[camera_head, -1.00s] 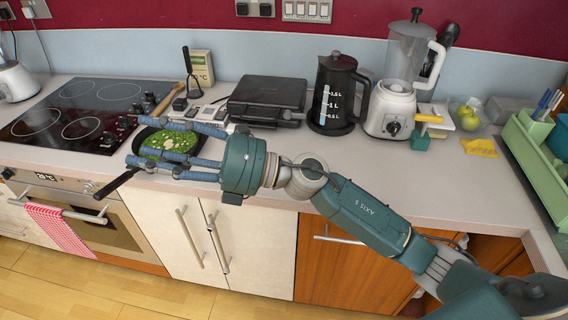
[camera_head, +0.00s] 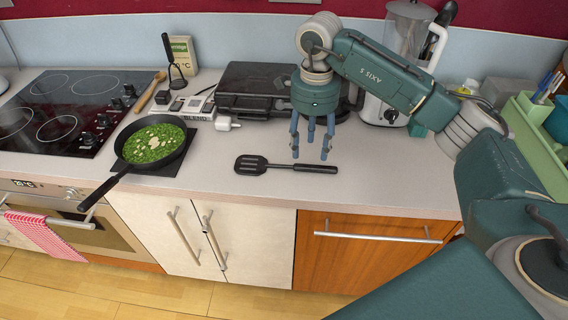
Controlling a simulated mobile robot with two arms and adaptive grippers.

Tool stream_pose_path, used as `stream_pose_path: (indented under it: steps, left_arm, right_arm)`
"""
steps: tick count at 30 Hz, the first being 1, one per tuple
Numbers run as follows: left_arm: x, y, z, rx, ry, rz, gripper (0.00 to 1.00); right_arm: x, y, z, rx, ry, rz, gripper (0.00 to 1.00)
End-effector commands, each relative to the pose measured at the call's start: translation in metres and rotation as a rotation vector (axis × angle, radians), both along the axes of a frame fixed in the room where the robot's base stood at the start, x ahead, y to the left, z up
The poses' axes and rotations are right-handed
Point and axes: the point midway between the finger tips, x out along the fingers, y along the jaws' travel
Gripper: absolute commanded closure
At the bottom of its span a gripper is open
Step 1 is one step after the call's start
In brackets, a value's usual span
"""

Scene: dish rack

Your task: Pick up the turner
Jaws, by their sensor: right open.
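The black turner (camera_head: 285,166) lies flat on the light countertop (camera_head: 215,190). Its slotted head points left and its handle points right. My right gripper (camera_head: 312,150) points down just behind the turner's handle, with its blue fingers spread and nothing between them. From this view I cannot tell how far above the counter the fingertips are. My left gripper is not in view.
A pan of green food (camera_head: 151,145) stands left of the turner, its handle over the counter's front edge. A black grill (camera_head: 250,85) stands behind. A white plug (camera_head: 228,124) lies nearby. The blender (camera_head: 385,100) is partly hidden by my arm.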

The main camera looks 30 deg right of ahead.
Motion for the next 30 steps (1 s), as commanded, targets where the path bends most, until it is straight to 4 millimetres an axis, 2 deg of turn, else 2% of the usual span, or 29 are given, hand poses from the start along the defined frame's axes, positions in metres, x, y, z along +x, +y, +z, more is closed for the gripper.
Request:
stream_pose_path:
  steps: [3, 8, 13, 16, 20, 25, 26, 30]
  left_arm:
    - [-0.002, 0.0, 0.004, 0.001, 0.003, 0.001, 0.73]
    - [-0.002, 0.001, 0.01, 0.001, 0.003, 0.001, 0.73]
    - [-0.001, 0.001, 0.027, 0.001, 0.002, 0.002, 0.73]
    - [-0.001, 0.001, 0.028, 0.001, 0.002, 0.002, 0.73]
    - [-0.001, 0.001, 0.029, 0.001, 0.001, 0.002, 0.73]
    - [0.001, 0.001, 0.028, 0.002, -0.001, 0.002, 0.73]
    - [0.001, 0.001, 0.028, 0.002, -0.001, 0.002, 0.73]
    - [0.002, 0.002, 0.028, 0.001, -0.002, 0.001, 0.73]
  right_arm:
    - [0.0, 0.0, -0.013, 0.001, 0.002, 0.0, 0.51]
    - [0.0, 0.001, -0.024, 0.002, 0.001, 0.0, 0.51]
    - [0.001, 0.006, -0.047, 0.004, 0.003, 0.001, 0.51]
    - [0.001, 0.005, -0.062, 0.005, 0.0, 0.0, 0.51]
    - [0.002, 0.005, -0.07, 0.004, -0.003, 0.0, 0.51]
    - [0.002, 0.005, -0.071, 0.005, -0.004, 0.0, 0.51]
    - [0.002, 0.005, -0.071, 0.005, -0.004, 0.0, 0.53]
    - [0.002, 0.005, -0.071, 0.005, -0.004, 0.0, 0.81]
